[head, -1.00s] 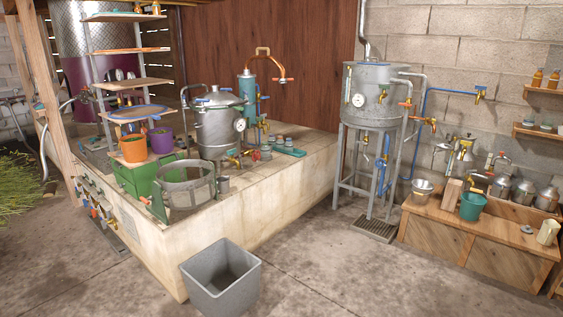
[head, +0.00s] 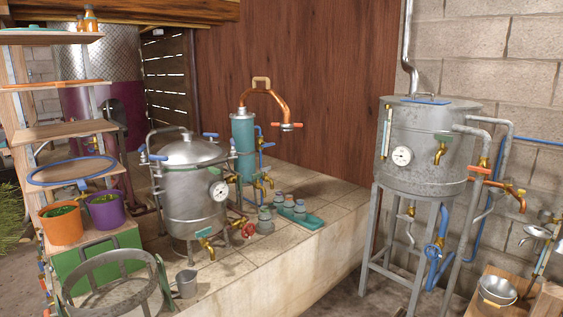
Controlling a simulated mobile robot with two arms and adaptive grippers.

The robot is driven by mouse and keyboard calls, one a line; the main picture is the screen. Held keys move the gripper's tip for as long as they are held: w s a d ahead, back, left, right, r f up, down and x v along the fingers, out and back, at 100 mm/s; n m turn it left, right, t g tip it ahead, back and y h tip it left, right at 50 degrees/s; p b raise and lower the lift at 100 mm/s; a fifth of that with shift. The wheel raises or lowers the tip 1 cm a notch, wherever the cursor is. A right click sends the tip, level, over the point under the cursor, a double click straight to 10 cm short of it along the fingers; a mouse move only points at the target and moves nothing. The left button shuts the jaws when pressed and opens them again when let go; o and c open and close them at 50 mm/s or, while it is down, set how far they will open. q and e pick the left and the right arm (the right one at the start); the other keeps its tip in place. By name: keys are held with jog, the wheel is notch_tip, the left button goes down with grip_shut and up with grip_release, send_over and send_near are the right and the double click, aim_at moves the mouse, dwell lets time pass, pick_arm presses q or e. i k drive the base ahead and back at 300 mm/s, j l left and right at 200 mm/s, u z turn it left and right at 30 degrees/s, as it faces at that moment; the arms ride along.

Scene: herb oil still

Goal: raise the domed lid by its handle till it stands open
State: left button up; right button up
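A steel still pot (head: 195,198) stands on the tiled bench, left of the picture's middle. Its domed lid (head: 192,153) lies closed on top, with a small fitting at the crown. A grey curved bar (head: 151,138) rises at the left of the lid; I cannot tell for certain whether it is the lid's handle. Blue clamps (head: 211,135) show near the lid's rim. A round dial (head: 219,191) and a brass tap (head: 208,246) are on the pot's front. Neither of my grippers is in view.
A teal column (head: 244,145) with a copper pipe stands right behind the pot. A tall grey tank (head: 422,145) stands right. The bench's front right (head: 255,285) is clear.

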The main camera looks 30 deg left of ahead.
aim_at(189, 152)
jog(key=i+l+u, duration=0.1)
jog(key=i+u, duration=0.2)
jog(key=i, duration=0.2)
jog(key=i+l+u, duration=0.25)
jog(key=i, duration=0.25)
